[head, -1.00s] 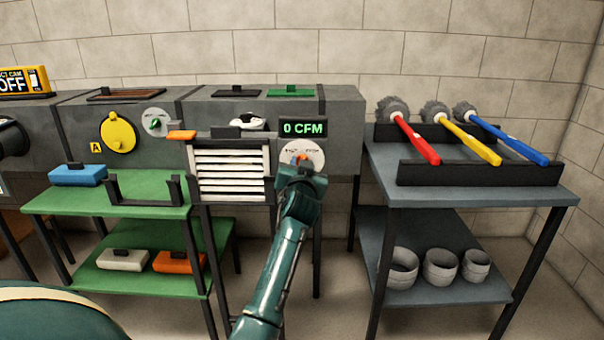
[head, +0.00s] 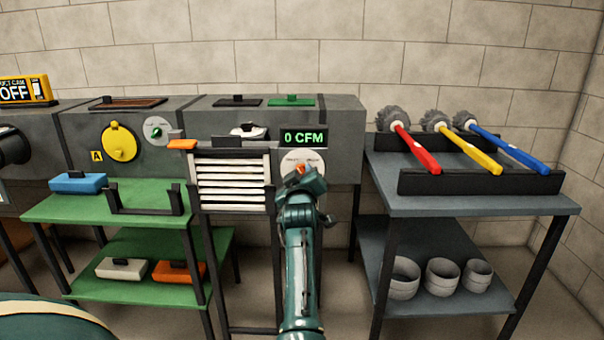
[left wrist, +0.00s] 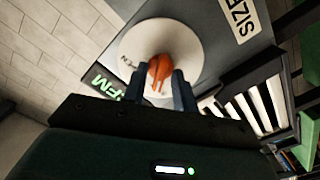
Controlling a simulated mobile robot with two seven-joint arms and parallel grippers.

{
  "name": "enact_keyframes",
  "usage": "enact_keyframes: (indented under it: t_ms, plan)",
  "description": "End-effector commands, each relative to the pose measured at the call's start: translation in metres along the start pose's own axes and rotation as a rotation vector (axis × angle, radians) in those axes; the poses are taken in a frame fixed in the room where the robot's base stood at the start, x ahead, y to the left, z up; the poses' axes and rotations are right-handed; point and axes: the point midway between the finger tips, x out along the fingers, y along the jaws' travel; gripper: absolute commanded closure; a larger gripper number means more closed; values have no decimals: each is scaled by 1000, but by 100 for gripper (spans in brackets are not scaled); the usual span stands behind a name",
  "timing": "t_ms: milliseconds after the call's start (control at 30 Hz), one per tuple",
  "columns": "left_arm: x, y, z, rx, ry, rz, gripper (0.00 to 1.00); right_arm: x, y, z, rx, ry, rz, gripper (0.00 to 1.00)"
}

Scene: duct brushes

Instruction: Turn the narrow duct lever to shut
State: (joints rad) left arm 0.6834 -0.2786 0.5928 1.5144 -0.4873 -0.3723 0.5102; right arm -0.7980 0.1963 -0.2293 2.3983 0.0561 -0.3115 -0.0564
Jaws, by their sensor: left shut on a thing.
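An orange lever (head: 300,168) sits on a round white dial (head: 290,159) on the front of the grey duct, just below the 0 CFM display (head: 304,138). My left gripper (head: 304,174) is at this dial. In the left wrist view the orange lever (left wrist: 160,68) stands between the two dark fingers of my left gripper (left wrist: 165,83), which are shut on it. My right gripper does not show.
A white louvred grille (head: 232,182) is just left of the dial. The green shelf (head: 150,200) stands at the left with blocks on it. The grey shelf table (head: 385,199) at the right carries a rack with red, yellow and blue brushes.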

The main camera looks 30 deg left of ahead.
Motion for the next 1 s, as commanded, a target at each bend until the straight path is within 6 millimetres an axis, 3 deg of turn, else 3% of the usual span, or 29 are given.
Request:
enact_keyframes:
  t_ms: [333,900,933,1000]
  plan:
    - [0,0,0,-153,-2,-2,95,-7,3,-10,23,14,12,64]
    - [0,-1,1,-184,-2,-1,95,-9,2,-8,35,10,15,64]
    - [0,-1,1,-184,-2,-1,71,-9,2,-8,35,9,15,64]
    - [0,-1,1,-183,-2,-1,67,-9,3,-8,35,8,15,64]
